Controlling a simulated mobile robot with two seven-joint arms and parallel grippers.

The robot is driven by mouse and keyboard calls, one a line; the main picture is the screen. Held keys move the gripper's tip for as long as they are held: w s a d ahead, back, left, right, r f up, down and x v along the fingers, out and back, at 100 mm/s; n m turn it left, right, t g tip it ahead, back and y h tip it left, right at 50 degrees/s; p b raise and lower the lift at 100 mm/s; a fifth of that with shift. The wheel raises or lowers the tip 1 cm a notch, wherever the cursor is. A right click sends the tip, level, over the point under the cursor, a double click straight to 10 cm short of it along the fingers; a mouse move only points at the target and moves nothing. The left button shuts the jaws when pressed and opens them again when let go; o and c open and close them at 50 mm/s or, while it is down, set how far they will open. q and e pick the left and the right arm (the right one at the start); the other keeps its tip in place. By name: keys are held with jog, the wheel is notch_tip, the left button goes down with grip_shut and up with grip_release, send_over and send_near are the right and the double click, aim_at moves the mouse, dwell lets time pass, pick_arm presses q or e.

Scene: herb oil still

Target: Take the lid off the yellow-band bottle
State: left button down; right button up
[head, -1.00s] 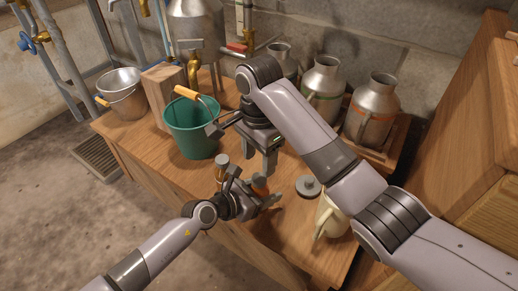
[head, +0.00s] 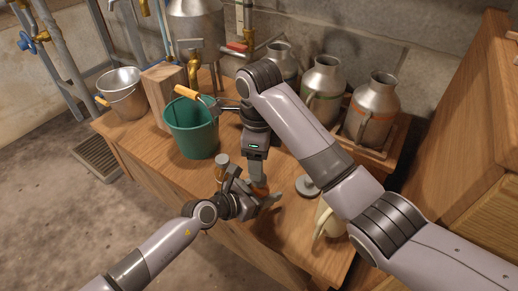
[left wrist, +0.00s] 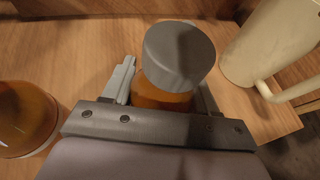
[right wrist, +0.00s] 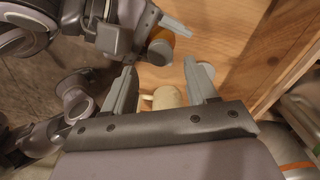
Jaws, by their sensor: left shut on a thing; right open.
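An amber bottle (left wrist: 160,100) with a grey lid (left wrist: 178,55) stands between the fingers of my left gripper (left wrist: 165,88), which is shut on it. In the head view my left gripper (head: 264,197) is low over the table, and the bottle (head: 260,188) is mostly hidden by both grippers. No yellow band can be made out on it. My right gripper (head: 257,178) is open, just above and behind the bottle in the head view. In the right wrist view its fingers (right wrist: 162,88) are apart and empty, and the held bottle's lid (right wrist: 160,50) shows beyond them.
A second amber bottle (left wrist: 22,118) stands beside my left gripper. A cream jug (head: 328,222) and a grey disc (head: 307,187) are to the right. A green bucket (head: 192,130) stands behind on the left. Metal cans (head: 323,85) line the back of the wooden table (head: 285,235).

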aim_at(259, 193)
jog(key=shift+f, duration=2.55)
grip_shut()
jog(key=n, duration=0.4)
jog(key=shift+n, duration=0.4)
jog(key=n, duration=0.5)
jog(key=shift+o, duration=0.3)
grip_release()
jog(key=shift+r, duration=0.1)
